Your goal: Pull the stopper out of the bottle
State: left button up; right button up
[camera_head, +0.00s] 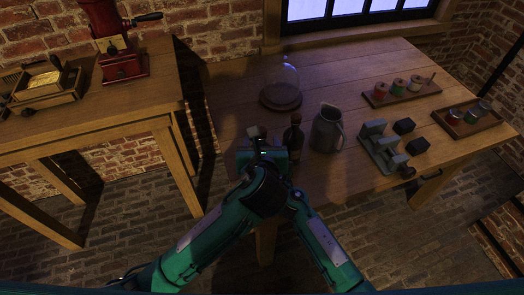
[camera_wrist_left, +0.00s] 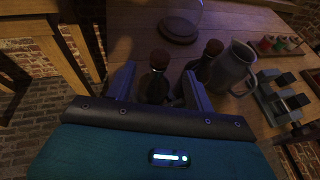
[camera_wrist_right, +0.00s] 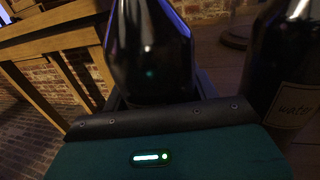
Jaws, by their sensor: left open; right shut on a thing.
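A dark bottle with a reddish-brown stopper (camera_wrist_left: 160,58) stands between my left gripper's two fingers in the left wrist view. My left gripper (camera_wrist_left: 160,84) is open, its fingers on either side of the bottle's upper part with gaps visible; it also shows in the head view (camera_head: 260,146). My right gripper (camera_wrist_right: 152,92) is shut on the dark bottle (camera_wrist_right: 150,45), which fills the space between its fingers in the right wrist view. In the head view the left gripper covers most of this bottle and the right gripper.
A second dark bottle (camera_head: 293,138) with a label (camera_wrist_right: 297,104) stands close on the right, beside a grey jug (camera_head: 327,130). A coffee grinder (camera_head: 118,55) is on the left table.

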aim_at(261, 128)
pick_arm(q)
jog(key=shift+x, duration=2.6)
grip_shut()
jog(key=shift+r, duration=0.15)
jog(key=shift+r, duration=1)
